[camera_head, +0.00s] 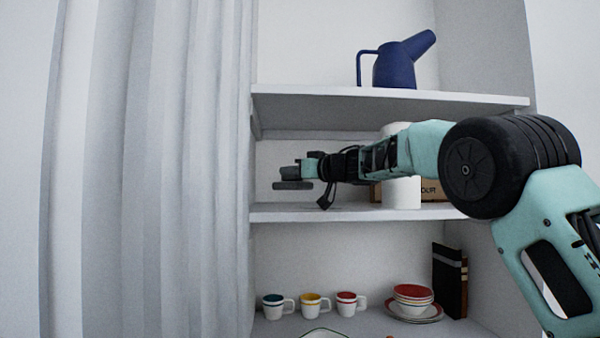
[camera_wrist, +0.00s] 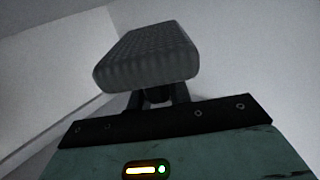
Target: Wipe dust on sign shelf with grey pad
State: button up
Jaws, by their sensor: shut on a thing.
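The grey pad (camera_wrist: 147,55) is held in my gripper (camera_wrist: 157,98), whose jaws are shut on it. In the head view my gripper (camera_head: 305,170) reaches in from the right over the left part of the middle shelf, with the pad (camera_head: 292,185) at its end. The pad is above the sign shelf (camera_head: 300,212), apart from its surface as far as I can tell. A wooden sign with dark letters (camera_head: 433,190) stands on that shelf at the right, partly hidden behind a white cylinder and my arm. Dust on the shelf is hard to make out; a faint darker patch shows below the pad.
A white cylinder (camera_head: 401,193) stands on the same shelf, right of my gripper. The shelf above (camera_head: 300,92) carries a blue watering can (camera_head: 394,68). Below are several cups (camera_head: 311,303), stacked bowls (camera_head: 413,297) and dark books (camera_head: 447,280). A pale curtain (camera_head: 150,170) borders the left.

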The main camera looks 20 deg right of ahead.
jog(key=shift+r, duration=0.1)
jog(key=shift+d+r, duration=0.1)
jog(key=shift+r, duration=2.95)
jog(key=shift+r, duration=1.5)
jog(key=shift+f, duration=0.1)
